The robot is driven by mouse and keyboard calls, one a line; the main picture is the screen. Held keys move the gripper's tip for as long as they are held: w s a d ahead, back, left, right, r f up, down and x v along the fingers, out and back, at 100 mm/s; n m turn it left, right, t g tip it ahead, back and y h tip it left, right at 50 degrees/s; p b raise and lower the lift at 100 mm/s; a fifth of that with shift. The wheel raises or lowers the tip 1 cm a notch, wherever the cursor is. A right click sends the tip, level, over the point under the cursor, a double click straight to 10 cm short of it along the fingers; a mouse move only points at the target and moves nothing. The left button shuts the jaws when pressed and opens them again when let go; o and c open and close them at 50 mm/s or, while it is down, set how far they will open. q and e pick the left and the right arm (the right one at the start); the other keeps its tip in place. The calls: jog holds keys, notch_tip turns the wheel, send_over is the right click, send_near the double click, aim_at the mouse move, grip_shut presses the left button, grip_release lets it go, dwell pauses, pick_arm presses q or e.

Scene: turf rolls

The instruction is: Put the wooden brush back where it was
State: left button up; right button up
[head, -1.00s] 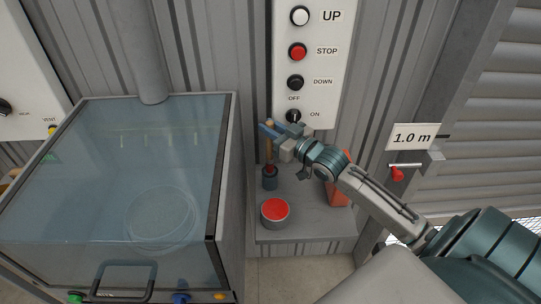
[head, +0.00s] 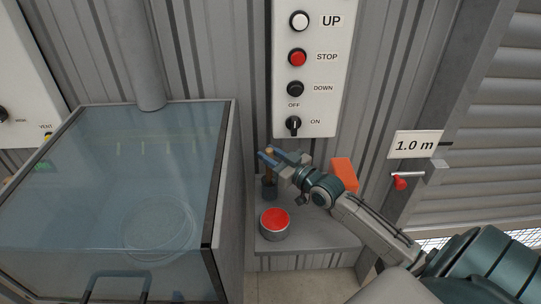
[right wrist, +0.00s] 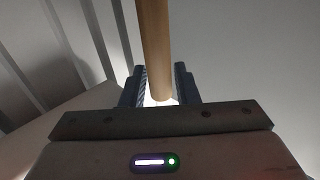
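The wooden brush (head: 269,170) stands about upright, its lower end in the dark cup (head: 269,191) on the small grey shelf. Its bristles are hidden. My right gripper (head: 270,157) is at the upper part of the handle, just above the cup. In the right wrist view the round handle (right wrist: 154,45) runs between the two fingers (right wrist: 160,92), which look closed on it. My left gripper is not in view.
A tin with red contents or top (head: 275,221) stands in front of the cup on the shelf (head: 322,235). An orange object (head: 343,172) is behind my right arm. A glass-topped cabinet (head: 226,200) is at left, a switch panel (head: 318,75) above.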

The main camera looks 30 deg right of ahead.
jog(key=shift+o, duration=1)
jog(key=shift+r, duration=0.25)
jog(key=p+v, duration=0.9)
jog(key=v, duration=0.3)
jog(key=shift+d+f, duration=0.1)
jog(key=shift+d, duration=0.05)
